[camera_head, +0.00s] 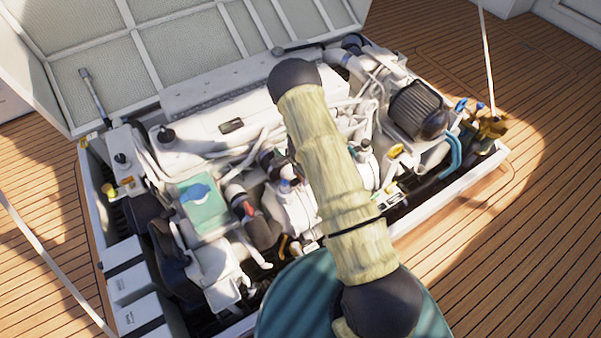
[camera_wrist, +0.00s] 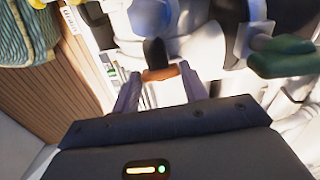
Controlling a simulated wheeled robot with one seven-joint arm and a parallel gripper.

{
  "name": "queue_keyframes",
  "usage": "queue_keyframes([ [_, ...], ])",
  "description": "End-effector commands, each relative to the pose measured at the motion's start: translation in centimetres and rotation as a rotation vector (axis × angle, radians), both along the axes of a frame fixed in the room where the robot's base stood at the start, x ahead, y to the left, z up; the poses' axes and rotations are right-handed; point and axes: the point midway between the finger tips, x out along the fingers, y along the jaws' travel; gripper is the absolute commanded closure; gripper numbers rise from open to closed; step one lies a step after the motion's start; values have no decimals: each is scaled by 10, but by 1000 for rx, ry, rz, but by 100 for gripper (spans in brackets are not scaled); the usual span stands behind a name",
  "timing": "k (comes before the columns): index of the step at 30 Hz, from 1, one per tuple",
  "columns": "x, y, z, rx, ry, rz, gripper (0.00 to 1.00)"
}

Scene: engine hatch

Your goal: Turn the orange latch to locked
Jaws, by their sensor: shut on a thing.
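In the wrist view, the orange latch (camera_wrist: 161,73) lies between the tips of my gripper (camera_wrist: 160,71). My gripper is shut on it, one finger at each end. A dark upright piece (camera_wrist: 154,52) rises just behind the orange part. Whether the latch stands at locked cannot be read from this view. In the head view, my arm in its cream sleeve crosses the engine, and it hides my gripper and the latch.
The open hatch lid (camera_head: 110,60) stands behind the white engine (camera_head: 225,100). In the wrist view, a green handle (camera_wrist: 282,58) is close on the right and a blue cap (camera_wrist: 153,14) is behind the latch. Wooden deck (camera_head: 530,190) to the right is clear.

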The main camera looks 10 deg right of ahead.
Motion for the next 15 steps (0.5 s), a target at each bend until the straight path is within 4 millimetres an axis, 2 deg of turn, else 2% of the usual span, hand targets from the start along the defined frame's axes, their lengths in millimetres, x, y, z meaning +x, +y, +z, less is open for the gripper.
queue_keyframes([
  [15,1,1,0,1,-2,-92,79],
])
